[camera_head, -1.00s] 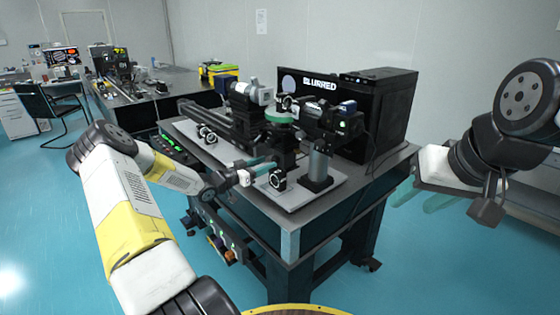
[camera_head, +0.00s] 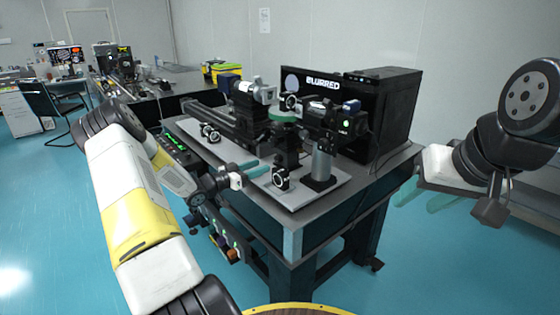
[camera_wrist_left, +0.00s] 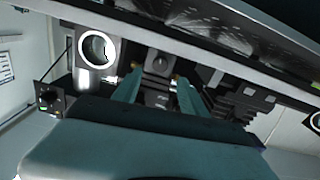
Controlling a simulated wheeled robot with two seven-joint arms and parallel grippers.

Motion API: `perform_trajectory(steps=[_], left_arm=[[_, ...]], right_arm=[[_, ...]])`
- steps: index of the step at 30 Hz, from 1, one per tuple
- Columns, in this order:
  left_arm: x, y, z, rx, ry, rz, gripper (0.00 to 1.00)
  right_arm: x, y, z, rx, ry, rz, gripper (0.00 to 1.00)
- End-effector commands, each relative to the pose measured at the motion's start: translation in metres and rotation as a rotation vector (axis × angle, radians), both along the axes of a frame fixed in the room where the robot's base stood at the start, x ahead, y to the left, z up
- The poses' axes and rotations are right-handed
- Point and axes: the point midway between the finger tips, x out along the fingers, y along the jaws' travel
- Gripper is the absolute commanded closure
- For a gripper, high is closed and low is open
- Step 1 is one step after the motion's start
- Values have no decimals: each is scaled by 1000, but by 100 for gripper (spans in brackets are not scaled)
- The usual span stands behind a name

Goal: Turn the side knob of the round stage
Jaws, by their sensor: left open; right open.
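The round stage (camera_head: 283,115) is a green disc on a dark mount, in the middle of the optical table in the head view. Its side knob cannot be picked out in that view. My left gripper (camera_head: 248,167) is low over the near-left part of the table, below and left of the disc. It is open with nothing between its fingers. In the left wrist view its two teal fingers (camera_wrist_left: 157,93) are apart, with a black block (camera_wrist_left: 157,62) beyond the gap. My right gripper (camera_head: 423,197) is open and empty, off the table's right side.
A black box (camera_head: 385,105) fills the table's back right. A control strip (camera_head: 172,148) lies along the left edge. The floor at front right is clear.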

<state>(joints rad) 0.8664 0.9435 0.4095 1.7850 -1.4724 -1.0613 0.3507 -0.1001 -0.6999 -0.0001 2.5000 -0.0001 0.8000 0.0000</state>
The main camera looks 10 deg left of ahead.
Motion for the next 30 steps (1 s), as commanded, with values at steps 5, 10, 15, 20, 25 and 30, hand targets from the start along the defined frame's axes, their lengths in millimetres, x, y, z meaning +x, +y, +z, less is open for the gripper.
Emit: perform_trajectory(steps=[5,10,15,20,25,30], left_arm=[[18,-14,1,-3,-2,-2,50],[40,-31,0,-2,-1,-1,50],[55,-43,0,-2,-1,0,50],[60,-46,0,-1,-2,1,50],[60,-46,0,-1,-1,1,50],[60,-46,0,-1,-1,1,77]], right_arm=[[0,0,0,0,0,0,53],[0,0,0,0,0,0,53],[0,0,0,0,0,0,53],[0,0,0,0,0,0,53],[0,0,0,0,0,0,53],[0,0,0,0,0,0,53]])
